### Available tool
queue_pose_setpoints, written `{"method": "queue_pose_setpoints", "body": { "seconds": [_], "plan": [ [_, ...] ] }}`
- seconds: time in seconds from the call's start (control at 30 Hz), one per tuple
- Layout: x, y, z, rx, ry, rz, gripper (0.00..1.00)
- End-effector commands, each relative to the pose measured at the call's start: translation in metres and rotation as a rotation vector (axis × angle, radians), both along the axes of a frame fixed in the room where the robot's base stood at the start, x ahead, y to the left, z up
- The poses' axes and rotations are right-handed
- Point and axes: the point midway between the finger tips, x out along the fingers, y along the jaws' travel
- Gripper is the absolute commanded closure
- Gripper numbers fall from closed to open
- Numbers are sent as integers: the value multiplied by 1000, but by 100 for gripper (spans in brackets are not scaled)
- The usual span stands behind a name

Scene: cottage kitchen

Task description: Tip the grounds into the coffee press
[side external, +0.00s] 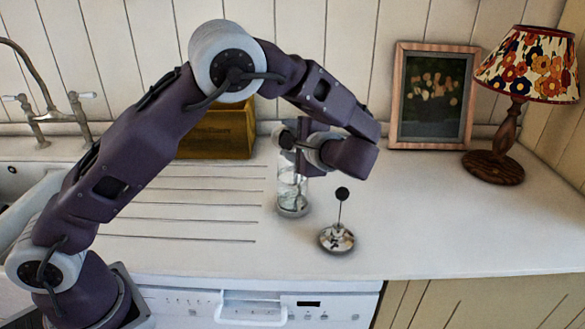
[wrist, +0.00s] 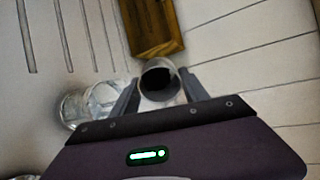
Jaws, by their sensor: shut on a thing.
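My gripper (wrist: 159,80) is shut on a small round cup (wrist: 158,96) with a pale rim. The cup's mouth faces the wrist camera and its inside is dark; I cannot tell grounds from shadow. The clear glass coffee press (side external: 292,194) stands upright on the counter, below my gripper in the side view. In the wrist view the press (wrist: 88,105) is just left of the left finger. My wrist hides its upper part in the side view. The press's lid with its plunger (side external: 337,238) lies apart on the counter, black knob up.
A wooden box (side external: 220,132) stands behind the press, also seen at the top of the wrist view (wrist: 150,27). A framed picture (side external: 432,97) and a flowered lamp (side external: 510,110) stand at the back right. The sink (side external: 15,175) is at left.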

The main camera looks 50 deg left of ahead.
Motion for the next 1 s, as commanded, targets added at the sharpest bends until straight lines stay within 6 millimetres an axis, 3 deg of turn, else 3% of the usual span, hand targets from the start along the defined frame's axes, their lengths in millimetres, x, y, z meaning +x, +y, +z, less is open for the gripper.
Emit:
{"method": "queue_pose_setpoints", "body": {
  "seconds": [1.0],
  "plan": [
    [-1, -5, 1, 137, -22, -1, 86]
  ]
}}
